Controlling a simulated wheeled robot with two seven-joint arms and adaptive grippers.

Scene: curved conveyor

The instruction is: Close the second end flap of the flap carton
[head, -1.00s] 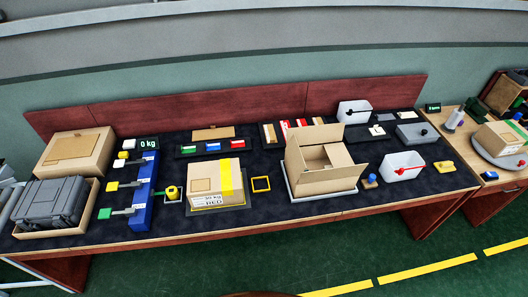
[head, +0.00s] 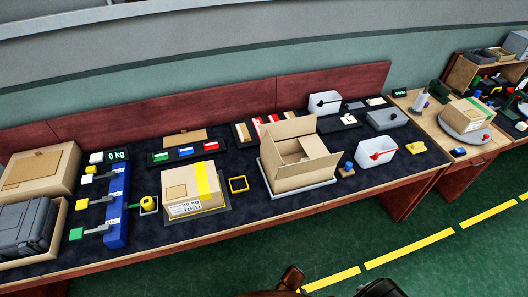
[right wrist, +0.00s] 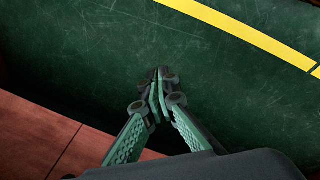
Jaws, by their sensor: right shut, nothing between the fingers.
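The flap carton (head: 302,178) stands on a pale tray (head: 266,184) on the dark bench top in the head view. Its flaps stand up and outward: a tall one at the back, one leaning out at the right, one at the front left. Inside, a cardboard panel shows; I cannot tell if it is a folded end flap. My right gripper (right wrist: 158,76) is shut and empty in the right wrist view, over the green floor beside the red-brown bench front, away from the carton. My left gripper is not in view.
A taped carton (head: 193,190) and a yellow square frame (head: 238,184) lie left of the flap carton. The floor in front is clear, with yellow lines (head: 410,247).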

